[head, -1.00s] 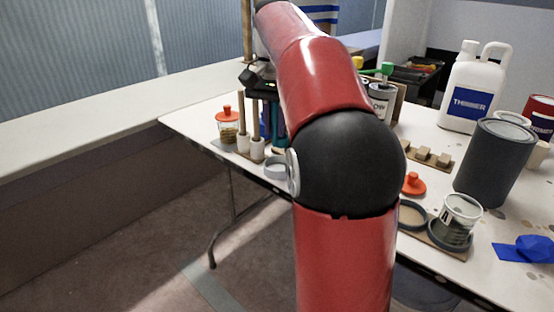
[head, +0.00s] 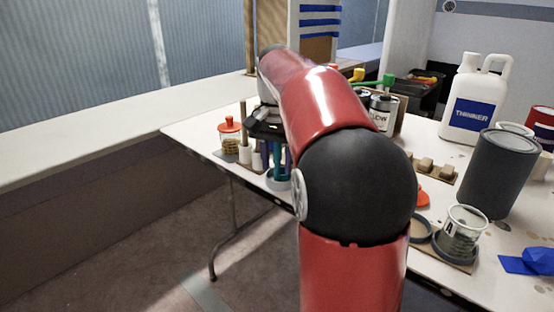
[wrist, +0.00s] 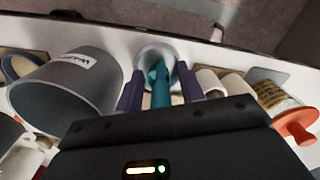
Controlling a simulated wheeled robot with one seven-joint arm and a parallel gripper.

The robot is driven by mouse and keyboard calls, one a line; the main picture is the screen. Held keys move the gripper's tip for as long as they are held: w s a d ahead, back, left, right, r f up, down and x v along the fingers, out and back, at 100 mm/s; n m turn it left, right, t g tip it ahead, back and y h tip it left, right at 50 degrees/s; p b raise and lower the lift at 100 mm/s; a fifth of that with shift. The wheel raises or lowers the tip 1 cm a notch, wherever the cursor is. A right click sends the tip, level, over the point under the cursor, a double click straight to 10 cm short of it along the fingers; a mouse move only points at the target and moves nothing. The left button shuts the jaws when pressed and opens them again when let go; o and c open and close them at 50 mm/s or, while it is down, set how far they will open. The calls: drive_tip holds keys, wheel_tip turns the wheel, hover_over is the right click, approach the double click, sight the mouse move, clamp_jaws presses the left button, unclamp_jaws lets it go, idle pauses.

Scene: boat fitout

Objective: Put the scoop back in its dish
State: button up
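The teal scoop (wrist: 160,84) stands upright with its lower end inside the small grey dish (wrist: 146,50) in the wrist view. In the head view the scoop (head: 271,160) is partly covered by my arm, above the dish (head: 273,183) near the table's edge. My gripper (wrist: 159,92) has its two purple fingers on either side of the scoop's handle, with a narrow gap showing on each side. It looks open around the handle. Whether the scoop's end rests on the dish's bottom is hidden.
A grey container with a white label (wrist: 70,85) is left of the dish in the wrist view. White rollers (wrist: 222,82) and an orange-lidded jar (wrist: 283,100) are close on the right. The table (head: 200,130) is crowded; a thinner jug (head: 474,100) stands at the back right.

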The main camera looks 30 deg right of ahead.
drive_tip(key=shift+f+b, duration=0.25)
drive_tip(key=shift+b, duration=0.3)
wheel_tip(320, 180, up, 8)
drive_tip(key=p, duration=0.2)
drive_tip(key=s+a+f+n+t, duration=0.2)
drive_tip(key=s+a+f+n, duration=0.2)
drive_tip(key=s+a+f, duration=0.3)
drive_tip(key=s+a+f+n+t, duration=0.3)
drive_tip(key=s+a+f+n, duration=0.2)
drive_tip(key=s, duration=0.8)
wheel_tip(320, 180, down, 4)
drive_tip(key=shift+s+a+f+n+t, duration=0.15)
drive_tip(key=shift+a+n+t, duration=0.15)
drive_tip(key=shift+a, duration=0.65)
